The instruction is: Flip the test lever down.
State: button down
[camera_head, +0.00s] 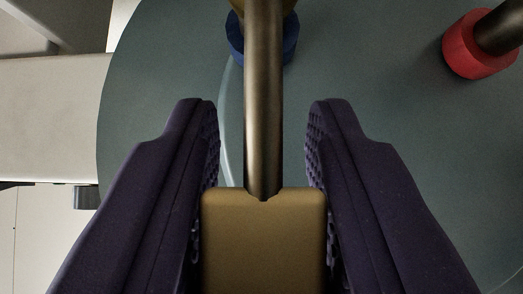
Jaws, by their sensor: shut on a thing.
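A lever with a dark metal rod (263,100) runs down the middle of the view from a blue collar (235,45). A brass-coloured block (263,240) forms its near end. My gripper (263,108) has a dark purple finger on each side, and it is shut on the brass block. The fingertips reach past the block alongside the rod. No label shows, so I cannot tell from the view alone that this is the test lever. The lower end of the block is cut off by the picture edge.
A red collar (478,50) with another metal rod (503,27) stands at the upper right, apart from my gripper. A grey-green round surface (390,110) lies behind. A pale beam (50,120) and a small dark fitting (87,197) are at the left.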

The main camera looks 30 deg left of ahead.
aim_at(264, 259)
jog(key=c, duration=0.9)
grip_release()
jog(key=v, duration=0.7)
jog(key=shift+f, duration=0.1)
jog(key=shift+s+f, duration=0.2)
